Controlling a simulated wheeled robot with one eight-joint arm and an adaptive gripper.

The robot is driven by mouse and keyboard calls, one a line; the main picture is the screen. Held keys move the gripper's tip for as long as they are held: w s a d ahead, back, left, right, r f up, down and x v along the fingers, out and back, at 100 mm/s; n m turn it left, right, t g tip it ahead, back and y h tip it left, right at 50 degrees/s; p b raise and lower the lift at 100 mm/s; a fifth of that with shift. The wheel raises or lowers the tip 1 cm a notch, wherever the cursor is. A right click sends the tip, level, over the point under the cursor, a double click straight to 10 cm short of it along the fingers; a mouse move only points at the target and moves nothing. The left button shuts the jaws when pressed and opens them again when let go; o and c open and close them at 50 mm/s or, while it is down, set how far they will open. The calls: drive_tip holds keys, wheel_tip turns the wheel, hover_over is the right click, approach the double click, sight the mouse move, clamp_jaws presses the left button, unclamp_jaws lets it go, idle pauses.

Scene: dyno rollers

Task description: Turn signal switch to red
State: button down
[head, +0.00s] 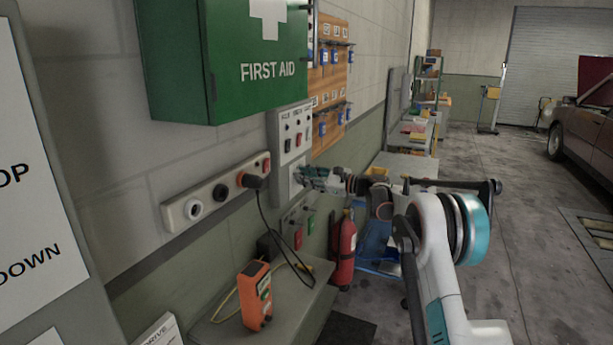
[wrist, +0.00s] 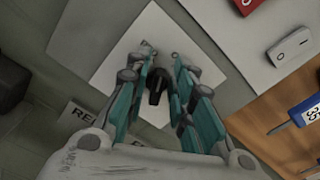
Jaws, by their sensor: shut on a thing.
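The signal switch is a black knob (wrist: 157,85) on a white square plate (wrist: 105,65). In the wrist view the plate appears tilted and the knob sits between my teal fingers. My gripper (wrist: 162,56) is shut on the knob, with its fingertips close to the plate. A label beginning "RE" (wrist: 82,118) lies beside the plate, its end hidden by my gripper. In the head view my gripper (head: 303,178) is at the wall, in front of the plate (head: 284,186), and hides the knob.
A grey switch panel (head: 292,135) is just above. A socket strip (head: 215,195) with a black plug is to the left, under the green first aid box (head: 235,60). An orange control box (head: 256,295) stands on a ledge below. A red extinguisher (head: 343,250) stands nearby.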

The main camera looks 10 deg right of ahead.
drive_tip(key=shift+s+a+f+n, duration=0.1)
drive_tip(key=shift+f+n, duration=0.05)
drive_tip(key=shift+n, duration=0.9)
drive_tip(key=shift+s+a+f+n, duration=0.1)
drive_tip(key=shift+n, duration=0.95)
drive_tip(key=c, duration=1.7)
unclamp_jaws()
drive_tip(key=shift+d, duration=0.1)
drive_tip(key=shift+s+d, duration=0.1)
drive_tip(key=v, duration=1.1)
drive_tip(key=shift+s+d, duration=0.2)
drive_tip(key=shift+d, duration=0.1)
